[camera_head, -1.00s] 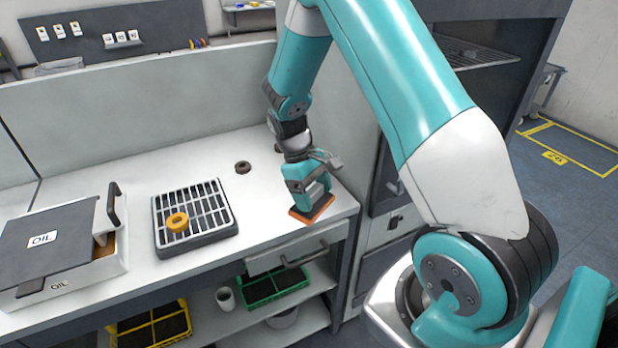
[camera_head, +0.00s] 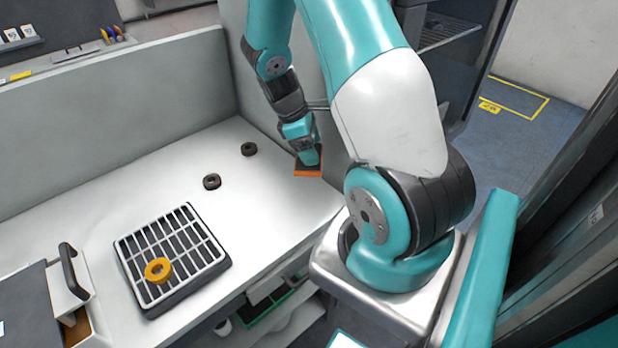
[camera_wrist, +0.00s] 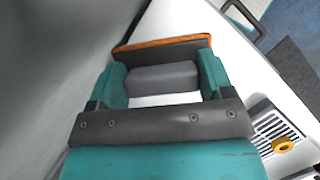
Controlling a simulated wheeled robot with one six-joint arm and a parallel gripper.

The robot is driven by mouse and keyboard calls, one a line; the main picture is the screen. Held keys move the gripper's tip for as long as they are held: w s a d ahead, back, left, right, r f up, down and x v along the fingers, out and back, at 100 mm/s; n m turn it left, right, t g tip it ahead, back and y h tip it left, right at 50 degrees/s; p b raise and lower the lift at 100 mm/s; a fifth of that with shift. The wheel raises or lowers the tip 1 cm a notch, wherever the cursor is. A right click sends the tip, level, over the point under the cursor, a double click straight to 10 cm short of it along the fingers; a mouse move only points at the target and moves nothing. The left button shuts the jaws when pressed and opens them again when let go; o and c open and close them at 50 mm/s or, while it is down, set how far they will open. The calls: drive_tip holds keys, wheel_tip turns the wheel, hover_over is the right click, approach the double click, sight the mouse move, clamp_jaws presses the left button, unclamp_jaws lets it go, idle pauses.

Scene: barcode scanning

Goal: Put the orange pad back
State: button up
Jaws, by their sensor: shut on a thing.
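The orange pad (camera_head: 308,172) has a dark top and an orange base, and sits at the far right end of the white bench, close to the grey wall panel. My gripper (camera_head: 309,155) is shut on its grey handle from above. In the wrist view, the gripper's two teal fingers (camera_wrist: 162,82) are on either side of the grey handle block (camera_wrist: 163,76), with the orange edge of the pad (camera_wrist: 160,43) beyond. I cannot tell whether the pad touches the bench or is slightly above it.
A dark rack with a slatted grid (camera_head: 174,256) stands on the bench with a yellow ring (camera_head: 158,270) on it. Two dark rings (camera_head: 212,181) (camera_head: 249,149) lie between the rack and the pad.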

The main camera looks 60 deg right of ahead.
wheel_tip(320, 180, down, 11)
drive_tip(key=shift+f+p, duration=0.1)
drive_tip(key=shift+p, duration=0.75)
